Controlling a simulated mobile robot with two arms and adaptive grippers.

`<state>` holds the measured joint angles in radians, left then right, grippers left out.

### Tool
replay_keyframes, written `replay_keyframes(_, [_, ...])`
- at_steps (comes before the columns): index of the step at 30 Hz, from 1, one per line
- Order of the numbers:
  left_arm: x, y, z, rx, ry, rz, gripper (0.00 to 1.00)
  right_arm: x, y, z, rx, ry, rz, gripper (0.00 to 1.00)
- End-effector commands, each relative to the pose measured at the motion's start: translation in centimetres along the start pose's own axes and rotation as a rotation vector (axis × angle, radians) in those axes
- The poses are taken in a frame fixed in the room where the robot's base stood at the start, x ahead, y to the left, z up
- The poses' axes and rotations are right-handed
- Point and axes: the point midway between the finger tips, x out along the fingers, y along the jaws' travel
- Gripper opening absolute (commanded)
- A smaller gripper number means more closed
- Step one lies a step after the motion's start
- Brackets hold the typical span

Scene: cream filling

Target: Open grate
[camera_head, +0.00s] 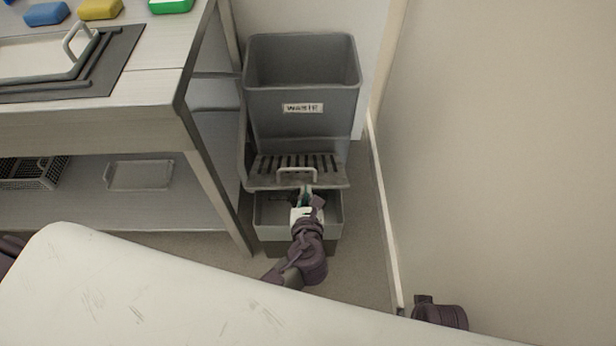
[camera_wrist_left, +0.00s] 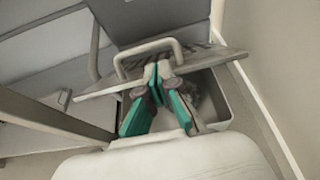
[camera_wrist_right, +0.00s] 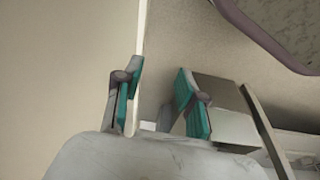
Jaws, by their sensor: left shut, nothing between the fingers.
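The grey slatted grate (camera_head: 270,179) sits tilted up over a low grey bin (camera_head: 270,231), below the waste bin. Its front edge is raised, and the bin's inside shows beneath it. The grate's pale loop handle (camera_head: 297,170) is on its front part; it also shows in the left wrist view (camera_wrist_left: 147,46). My left gripper (camera_head: 305,190) is shut and empty, its tips at the grate's front edge just below the handle. I cannot tell whether they touch it. My right gripper (camera_wrist_right: 159,72) is open and empty in the right wrist view, near the plain wall.
A tall grey waste bin (camera_head: 303,128) stands behind the grate. A metal table (camera_head: 140,122) with a lower shelf is to the left. Its top holds a dark mat with a handled tray (camera_head: 30,55) and coloured blocks. The wall (camera_head: 500,150) closes the right side.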

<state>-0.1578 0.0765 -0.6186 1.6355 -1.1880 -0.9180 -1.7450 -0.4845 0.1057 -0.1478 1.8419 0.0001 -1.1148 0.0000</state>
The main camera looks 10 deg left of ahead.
Motion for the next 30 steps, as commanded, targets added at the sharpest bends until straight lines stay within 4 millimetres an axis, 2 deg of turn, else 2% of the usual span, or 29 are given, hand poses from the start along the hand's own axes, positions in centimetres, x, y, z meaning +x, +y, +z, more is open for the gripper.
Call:
replay_keyframes(3, [2.5, 0.0, -0.1, -0.002, -0.003, 0.000, 0.00, -1.6, 0.1, -0.9, 0.002, 0.015, 0.003, 0.40])
replay_keyframes(10, [5.2, 0.0, -0.1, -0.002, -0.001, -0.001, 0.00, -4.4, 0.3, -1.7, 0.004, 0.027, 0.005, 0.40])
replay_keyframes(16, [5.8, 0.0, 0.0, -0.003, 0.001, -0.001, 0.00, -5.2, 0.3, -1.9, 0.005, 0.031, 0.006, 0.40])
replay_keyframes(30, [5.8, 0.0, 0.2, -0.003, 0.001, -0.001, 0.00, -5.0, 0.3, -1.8, 0.005, 0.028, 0.006, 0.40])
